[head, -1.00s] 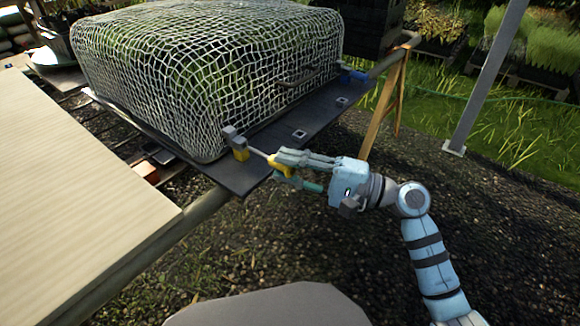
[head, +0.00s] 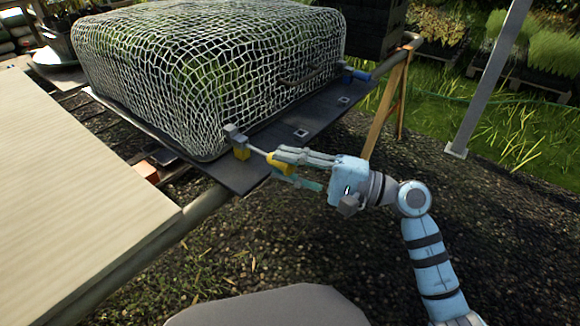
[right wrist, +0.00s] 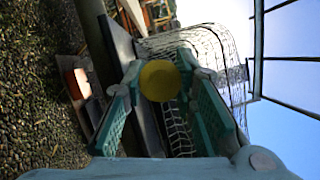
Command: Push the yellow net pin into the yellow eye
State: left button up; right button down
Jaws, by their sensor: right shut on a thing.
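The yellow eye (head: 241,153) sits at the near corner of the dark board, below a small grey block, in the head view. The yellow net pin (head: 279,163) has a yellow grip and a thin pale shaft pointing left at the eye. The shaft's tip is at or very near the eye; I cannot tell whether it is inside. My right gripper (head: 290,167) is shut on the pin's grip, to the right of the eye. In the right wrist view the round yellow end of the pin (right wrist: 160,81) shows between the teal fingers. My left gripper is not in view.
A white net (head: 200,75) covers a bulky load on the dark board (head: 245,178). A blue fitting (head: 355,75) is at the board's far corner, with square plates along its edge. A pale wooden top (head: 70,200) lies at left. A grey post (head: 490,75) stands at right.

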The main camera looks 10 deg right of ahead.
aim_at(265, 155)
jog(key=shift+w+a+f, duration=0.1)
jog(key=shift+w+a, duration=0.05)
jog(key=shift+w, duration=0.05)
dwell(0.5)
jog(key=shift+w+a+b, duration=0.2)
jog(key=shift+b, duration=0.15)
jog(key=shift+w, duration=0.1)
jog(key=shift+w+a, duration=0.2)
dwell(0.3)
jog(key=shift+w+a, duration=1.4)
jog(key=shift+w, duration=0.25)
dwell(0.5)
jog(key=c, duration=1.2)
grip_release()
jog(key=shift+s, duration=0.1)
jog(key=shift+c, duration=0.7)
jog(key=shift+s+d+f, duration=0.1)
jog(key=shift+d, duration=0.05)
